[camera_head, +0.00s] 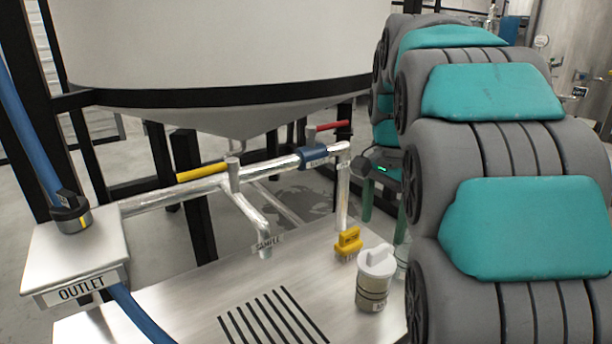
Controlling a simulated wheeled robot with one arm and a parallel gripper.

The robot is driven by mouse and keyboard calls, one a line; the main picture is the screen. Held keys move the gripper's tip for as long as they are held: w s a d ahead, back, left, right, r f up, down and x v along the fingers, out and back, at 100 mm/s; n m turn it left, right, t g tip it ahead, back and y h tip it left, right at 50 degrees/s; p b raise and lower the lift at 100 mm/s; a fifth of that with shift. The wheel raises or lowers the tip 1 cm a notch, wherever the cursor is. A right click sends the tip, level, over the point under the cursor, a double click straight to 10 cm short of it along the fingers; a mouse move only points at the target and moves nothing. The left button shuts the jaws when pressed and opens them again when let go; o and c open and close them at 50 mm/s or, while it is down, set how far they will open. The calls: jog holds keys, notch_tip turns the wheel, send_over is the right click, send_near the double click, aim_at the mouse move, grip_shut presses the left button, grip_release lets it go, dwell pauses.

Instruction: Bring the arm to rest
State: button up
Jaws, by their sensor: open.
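My arm, with grey ribbed links and teal pads, fills the right side of the head view. My gripper (384,222) hangs beside the arm, past the white-lidded jar, below a dark wrist part with a small green light. Its two green fingers point down and stand apart, with nothing visible between them. The right finger is partly hidden by my arm. The gripper is right of the vertical pipe (342,190). The picture does not settle whether the fingertips touch anything.
A steel bench (190,300) carries a white-lidded jar (374,285), a yellow block (348,243), a slotted grate and the SAMPLE spout (265,250). Pipes with yellow (200,172) and red (332,126) handles run under a large tank (220,45). An OUTLET box (80,250) stands left.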

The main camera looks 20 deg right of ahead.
jog(key=s+a+f+n, duration=0.4)
jog(key=s+f, duration=0.1)
jog(key=s, duration=0.3)
jog(key=s+a+f+n+g, duration=0.1)
jog(key=s+a+f+n, duration=0.3)
jog(key=s, duration=0.4)
jog(key=s+a+f+n, duration=0.4)
jog(key=s+f+n, duration=0.2)
jog(key=s, duration=0.3)
jog(key=shift+a+f+g, duration=0.4)
jog(key=shift+f, duration=0.25)
